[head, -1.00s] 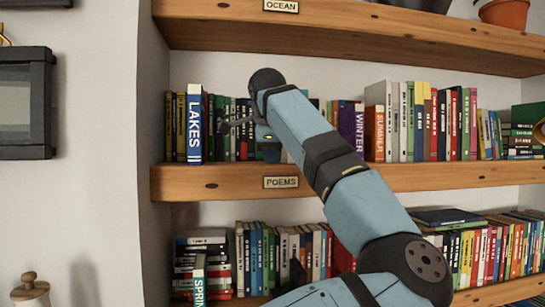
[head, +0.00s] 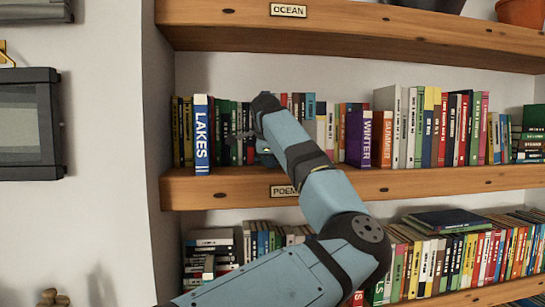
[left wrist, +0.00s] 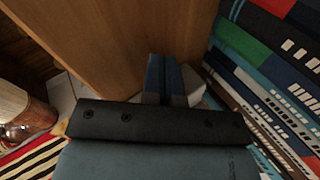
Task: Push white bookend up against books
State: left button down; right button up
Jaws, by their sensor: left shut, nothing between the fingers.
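My left gripper (head: 245,135) is in front of this row, just right of LAKES, shut and empty. In the left wrist view my gripper's fingers (left wrist: 165,80) are together near a wooden surface. A pale grey-white piece (left wrist: 193,86) shows beside them; I cannot tell whether it is the white bookend. No white bookend shows clearly in the head view, where my arm hides part of the row. My right gripper is not in view.
The middle shelf (head: 420,180) holds more books to the right, including WINTER (head: 366,139) and SUMMER (head: 387,139). An upper shelf (head: 400,35) hangs above, a book-filled shelf lies below. The wall (head: 110,120) and a framed picture (head: 28,125) are at the left.

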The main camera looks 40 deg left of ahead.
pick_arm(q)
jog(key=shift+w, duration=0.1)
dwell(0.5)
jog(key=shift+w+d, duration=1.1)
jog(key=shift+w, duration=0.25)
jog(key=shift+w+d, duration=1.05)
jog(key=shift+w, duration=0.25)
jog(key=shift+w+d, duration=1.1)
jog(key=shift+w, duration=0.25)
jog(key=shift+w+d, duration=1.05)
jog(key=shift+w, duration=0.25)
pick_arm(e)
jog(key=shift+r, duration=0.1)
pick_arm(q)
jog(key=shift+w+d, duration=0.1)
jog(key=shift+w, duration=0.05)
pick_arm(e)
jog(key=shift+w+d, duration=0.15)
